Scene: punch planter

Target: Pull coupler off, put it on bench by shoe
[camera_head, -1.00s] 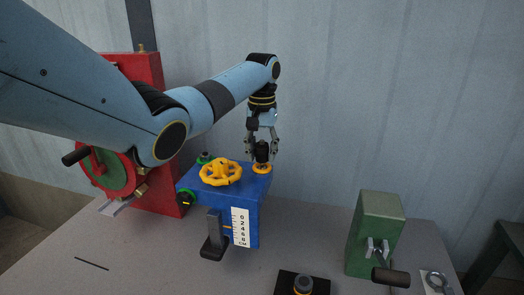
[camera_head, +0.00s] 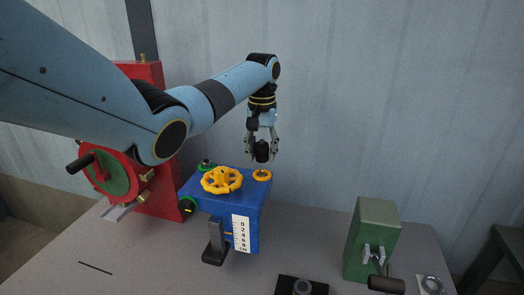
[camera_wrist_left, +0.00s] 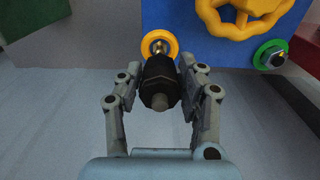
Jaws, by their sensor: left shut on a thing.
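The black coupler (camera_head: 262,151) is held upright between the fingers of my left gripper (camera_head: 262,148). It hangs just above the yellow-ringed port (camera_head: 262,175) on top of the blue box (camera_head: 245,212), with a small gap between them. In the left wrist view the coupler (camera_wrist_left: 160,82) sits between both fingers, and the yellow ring (camera_wrist_left: 159,36) with a brass centre shows beyond it. A dark L-shaped foot (camera_head: 214,245), possibly the shoe, stands at the front of the blue box. My right gripper is not in view.
A yellow handwheel (camera_head: 221,180) and green-ringed ports (camera_head: 206,165) are on the blue box. A red machine (camera_head: 150,180) with a crank stands left. A green block (camera_head: 376,232) stands right. A dark plate (camera_head: 320,289) lies at front. The bench (camera_head: 150,255) is clear at front left.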

